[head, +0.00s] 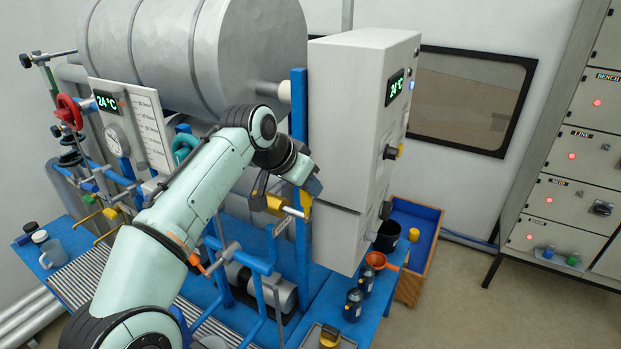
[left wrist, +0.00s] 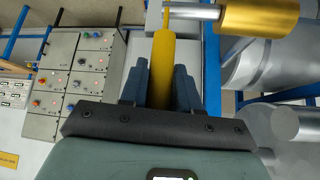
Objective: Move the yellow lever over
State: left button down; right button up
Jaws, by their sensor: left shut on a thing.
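The yellow lever (left wrist: 163,62) stands between the dark blue fingers of my left gripper (left wrist: 161,88) in the left wrist view. The lever's far end meets a silver shaft (left wrist: 192,13) that carries a yellow cylindrical collar (left wrist: 258,16). In the head view my left gripper (head: 309,187) is at the front of the machine, by the blue upright post. It is shut on the lever, and a bit of the yellow lever (head: 306,205) shows below the fingers. The collar (head: 275,204) is just left of it. My right gripper is in neither view.
A grey control box (head: 345,130) stands close to the right of my left gripper. Blue pipes and a red handwheel (head: 68,111) are at the left. Below are dark bottles (head: 353,304), an orange funnel (head: 376,261) and a blue-floored tray (head: 428,218).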

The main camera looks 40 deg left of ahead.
pick_arm(q)
jog(key=shift+w+f+g, duration=0.1)
jog(key=shift+w+g, duration=0.2)
jog(key=shift+g, duration=0.5)
jog(key=c, duration=0.9)
grip_release()
jog(key=shift+a, duration=0.1)
jog(key=v, duration=0.7)
jog(key=shift+r, duration=0.25)
